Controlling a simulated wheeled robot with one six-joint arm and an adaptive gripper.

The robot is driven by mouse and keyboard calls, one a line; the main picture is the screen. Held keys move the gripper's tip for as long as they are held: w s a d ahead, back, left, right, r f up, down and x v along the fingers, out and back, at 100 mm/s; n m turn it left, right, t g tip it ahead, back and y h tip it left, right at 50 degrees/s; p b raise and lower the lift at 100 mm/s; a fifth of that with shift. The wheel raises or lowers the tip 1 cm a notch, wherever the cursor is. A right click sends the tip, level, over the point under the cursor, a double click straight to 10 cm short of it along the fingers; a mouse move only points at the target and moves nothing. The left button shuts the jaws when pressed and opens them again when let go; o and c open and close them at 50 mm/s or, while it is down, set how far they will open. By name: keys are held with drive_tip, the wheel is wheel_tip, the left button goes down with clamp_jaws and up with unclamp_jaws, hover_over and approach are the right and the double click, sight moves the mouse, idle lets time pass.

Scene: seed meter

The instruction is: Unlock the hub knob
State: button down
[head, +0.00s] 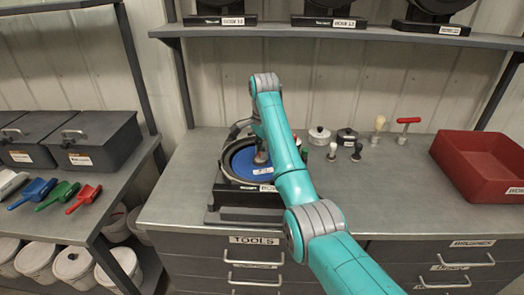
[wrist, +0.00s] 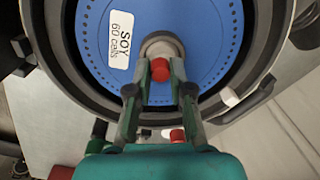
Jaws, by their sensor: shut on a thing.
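The seed meter (head: 215,190) stands on the workbench with a blue seed disc (wrist: 95,25) in its dark round housing (wrist: 62,75). The disc's white label reads SOY 60 cells. At its centre is the hub knob (wrist: 162,46), a pale round hub with a red part (wrist: 160,69) on its near side. My gripper (wrist: 159,76) is shut on the hub knob, with one finger on each side of the red part. The exact contact is partly hidden by the fingers. In the head view the blue disc (head: 243,166) shows left of my arm, which partly covers the meter.
Lidded pots (head: 319,136), small knobbed tools (head: 356,152) and a red-handled tool (head: 406,128) stand on the bench. A red bin (head: 482,164) sits at the right. A shelf (head: 340,34) with more meters hangs above. Coloured scoops (head: 84,197) lie on the left rack.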

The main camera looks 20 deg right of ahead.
drive_tip(key=shift+n, duration=0.4)
drive_tip(key=n, duration=1.3)
drive_tip(key=shift+g, duration=0.3)
drive_tip(key=shift+n, duration=2)
drive_tip(key=c, duration=1)
unclamp_jaws()
drive_tip(key=shift+w, duration=0.1)
drive_tip(key=shift+c, duration=0.2)
